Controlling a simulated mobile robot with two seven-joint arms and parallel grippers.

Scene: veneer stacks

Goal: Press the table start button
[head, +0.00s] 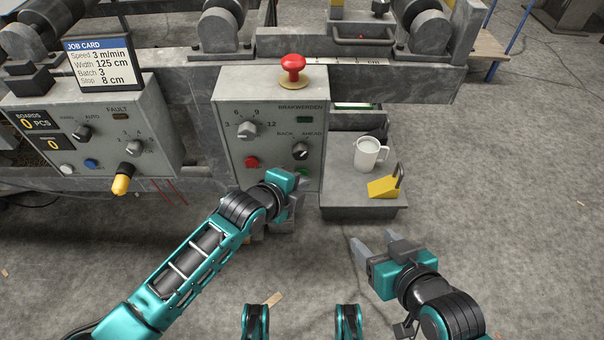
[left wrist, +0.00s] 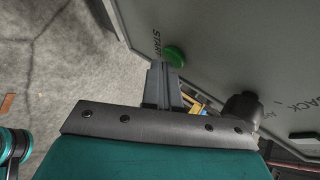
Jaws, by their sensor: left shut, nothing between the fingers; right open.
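The green start button (left wrist: 174,57) sits on the grey control box panel, beside the printed word START in the left wrist view. In the head view it is mostly hidden by my left gripper (head: 299,184), at the lower right of the control box (head: 230,138). My left gripper's shut, empty fingers (left wrist: 163,75) are right by the button in the left wrist view; I cannot tell whether they touch it. My right gripper (head: 369,238) is open and empty over the floor, below the small tray.
The box also carries a red mushroom button (head: 293,66), a red button (head: 251,162) and black knobs (head: 300,150). To the right, a tray (head: 350,212) holds a white mug (head: 367,154) and a yellow wedge-shaped thing (head: 384,187). A second control box (head: 150,125) stands left. Floor at right is clear.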

